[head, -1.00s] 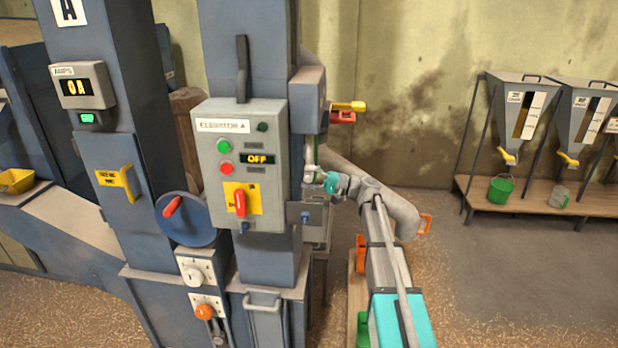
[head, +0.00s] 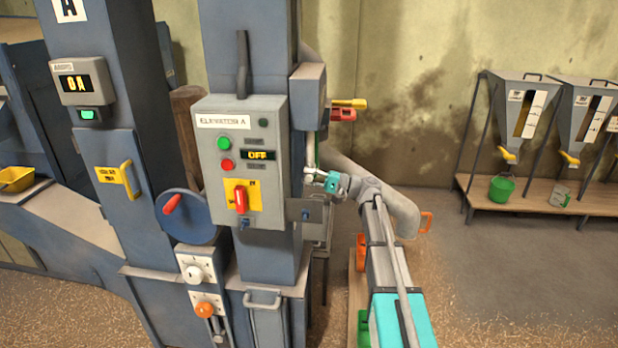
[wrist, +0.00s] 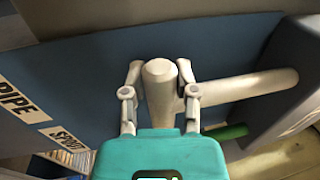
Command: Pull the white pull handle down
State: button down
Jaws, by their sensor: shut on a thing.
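The white pull handle (wrist: 160,85) is a pale knob with a rod, seen end-on in the middle of the wrist view. A pale bar also runs off to the right there. My gripper (wrist: 160,92) has one finger on each side of the knob and is shut on it. In the head view, a thin pale upright rod (head: 310,150) hangs on the right side of the blue column. My gripper (head: 312,178) is at its lower end. The fingers partly hide the grip there.
A grey control box (head: 240,165) labelled ELEVATOR A, reading OFF, is on the column left of my gripper. A grey housing (head: 308,98) and red and yellow levers (head: 347,104) are above. Hoppers (head: 520,110) stand at the right. Open floor (head: 490,270) lies in front of them.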

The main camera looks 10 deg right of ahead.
jog(key=shift+f+b, duration=3.8)
jog(key=shift+f, duration=0.35)
jog(key=shift+s+f, duration=0.1)
jog(key=shift+f, duration=0.05)
jog(key=shift+c, duration=1.9)
grip_release()
jog(key=shift+f, duration=0.1)
jog(key=shift+r, duration=0.2)
